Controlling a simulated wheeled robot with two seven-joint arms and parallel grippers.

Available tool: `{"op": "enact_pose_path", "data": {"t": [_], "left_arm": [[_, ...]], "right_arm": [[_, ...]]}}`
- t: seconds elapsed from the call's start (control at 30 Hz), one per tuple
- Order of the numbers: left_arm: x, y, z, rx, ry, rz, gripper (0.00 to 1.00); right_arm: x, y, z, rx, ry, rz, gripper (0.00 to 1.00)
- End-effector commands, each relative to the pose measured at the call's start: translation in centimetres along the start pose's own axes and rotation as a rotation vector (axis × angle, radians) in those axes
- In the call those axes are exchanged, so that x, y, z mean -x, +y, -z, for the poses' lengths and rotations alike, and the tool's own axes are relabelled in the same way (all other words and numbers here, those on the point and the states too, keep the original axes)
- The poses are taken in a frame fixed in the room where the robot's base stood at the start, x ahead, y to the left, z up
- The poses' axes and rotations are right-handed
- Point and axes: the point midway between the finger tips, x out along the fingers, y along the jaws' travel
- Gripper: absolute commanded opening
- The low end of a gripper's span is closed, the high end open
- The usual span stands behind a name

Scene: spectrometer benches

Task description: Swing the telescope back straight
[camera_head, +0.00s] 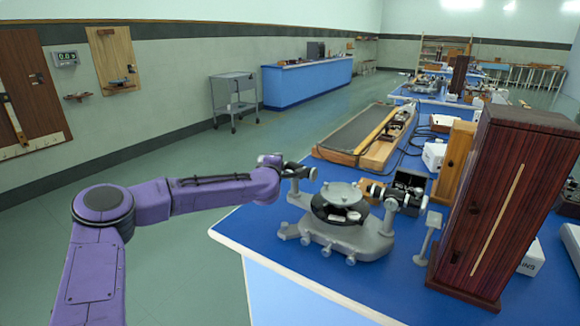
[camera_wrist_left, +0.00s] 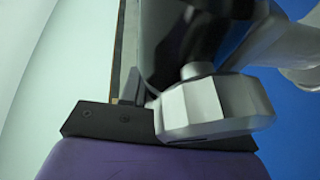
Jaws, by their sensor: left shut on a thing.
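The grey spectrometer (camera_head: 345,232) stands on the blue bench near its front left corner. It has a round dark table in the middle and tubes on either side. The telescope (camera_head: 298,172) is the tube on the left, pointing out over the bench's left edge. My left gripper (camera_head: 272,161) is at the telescope's outer end and shut on it; the fingers are small and partly hidden in the head view. In the left wrist view, a dark and grey part of the telescope (camera_wrist_left: 165,45) fills the middle, close to the jaws. My right gripper is not in view.
A tall dark wooden cabinet (camera_head: 497,205) stands right of the spectrometer. A black box (camera_head: 408,181) is behind the right-hand tube. A long wooden tray (camera_head: 350,137) lies farther back. The floor left of the bench (camera_head: 190,240) is clear.

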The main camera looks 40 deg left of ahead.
Motion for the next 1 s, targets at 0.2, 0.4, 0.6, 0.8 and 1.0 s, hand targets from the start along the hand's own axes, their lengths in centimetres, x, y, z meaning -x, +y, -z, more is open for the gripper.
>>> {"op": "enact_pose_path", "data": {"t": [0.2, 0.4, 0.6, 0.8, 1.0], "left_arm": [[-0.34, 0.0, 1.36, -0.002, -0.011, -0.001, 0.0], [-0.37, -0.03, 1.47, -0.003, -0.012, -0.001, 0.0], [-0.38, -0.02, 1.41, -0.004, -0.012, -0.001, 0.44], [-0.39, 0.0, 1.25, -0.004, -0.014, -0.001, 0.52], [0.42, 0.03, 1.29, 0.0, -0.014, -0.002, 0.52]], "right_arm": [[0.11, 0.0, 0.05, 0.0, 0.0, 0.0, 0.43], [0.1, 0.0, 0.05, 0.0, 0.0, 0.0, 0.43], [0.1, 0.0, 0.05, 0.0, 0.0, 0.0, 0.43], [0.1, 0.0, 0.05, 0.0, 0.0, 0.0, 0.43], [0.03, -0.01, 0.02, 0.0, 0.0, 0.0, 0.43]]}}
